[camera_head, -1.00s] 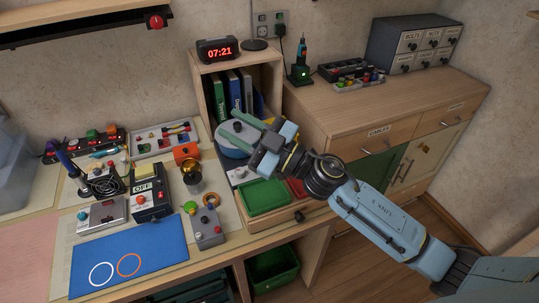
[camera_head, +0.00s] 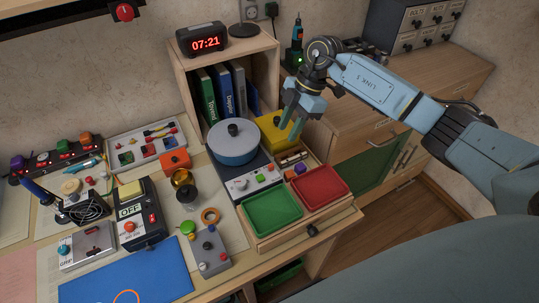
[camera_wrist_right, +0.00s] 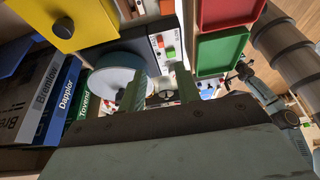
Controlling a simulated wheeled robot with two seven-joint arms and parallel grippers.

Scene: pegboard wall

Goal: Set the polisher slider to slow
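The polisher (camera_head: 233,142) is a round blue-grey drum with a black knob on a dark base. Its pale control panel (camera_head: 253,182) at the front carries a round knob, a red button and a green button; I cannot make out the slider's setting. The right wrist view shows the drum (camera_wrist_right: 113,82) and part of the panel (camera_wrist_right: 158,44). My right gripper (camera_head: 291,127) is open and empty, fingers down, behind and to the right of the panel, near the yellow box. Its spread fingers (camera_wrist_right: 162,92) show in the right wrist view. My left gripper is out of view.
A yellow box (camera_head: 273,133) stands right of the drum. Green (camera_head: 273,211) and red (camera_head: 320,187) trays lie in front. The shelf with binders (camera_head: 224,93) and clock (camera_head: 202,39) is behind. Several switch boxes crowd the bench to the left.

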